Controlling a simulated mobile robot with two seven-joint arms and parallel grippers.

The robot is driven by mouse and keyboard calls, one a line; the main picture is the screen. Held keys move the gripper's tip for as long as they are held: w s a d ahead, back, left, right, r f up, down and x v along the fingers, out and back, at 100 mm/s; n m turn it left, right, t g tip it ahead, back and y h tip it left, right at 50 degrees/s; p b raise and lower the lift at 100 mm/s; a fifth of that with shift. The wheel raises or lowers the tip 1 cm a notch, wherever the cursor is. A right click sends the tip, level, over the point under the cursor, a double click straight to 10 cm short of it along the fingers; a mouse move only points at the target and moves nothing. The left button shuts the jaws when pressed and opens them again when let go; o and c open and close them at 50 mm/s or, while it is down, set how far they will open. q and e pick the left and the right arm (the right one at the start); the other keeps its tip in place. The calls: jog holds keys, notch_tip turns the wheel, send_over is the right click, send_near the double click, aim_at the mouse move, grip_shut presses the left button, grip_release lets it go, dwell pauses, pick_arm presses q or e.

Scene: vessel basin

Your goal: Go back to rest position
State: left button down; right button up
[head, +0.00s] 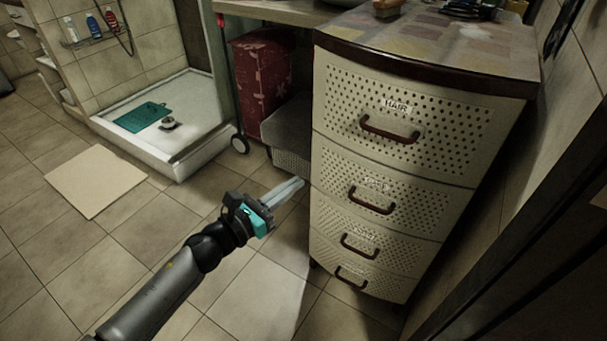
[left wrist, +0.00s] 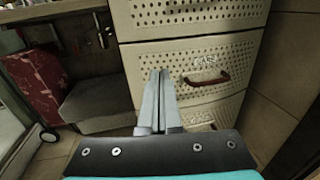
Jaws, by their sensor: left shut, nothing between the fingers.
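My left gripper (head: 291,188) reaches in from the lower left in the head view, just left of the white drawer cabinet (head: 328,217). It is shut with nothing between its fingers. In the left wrist view its two fingers (left wrist: 160,75) lie together, pointing toward the cabinet front (left wrist: 195,55). A gap to the drawers cannot be judged exactly. My right gripper is not in view.
The cabinet's drawers have brown handles (head: 391,129) and look closed. A red patterned box (head: 262,85) and a grey bin (head: 290,130) stand left of it. A shower tray (head: 180,140) and beige mat (head: 95,182) lie farther left. Open tiled floor surrounds my arm.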

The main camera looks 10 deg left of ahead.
pick_arm(q)
jog(key=shift+s+a, duration=0.3)
jog(key=shift+s, duration=0.25)
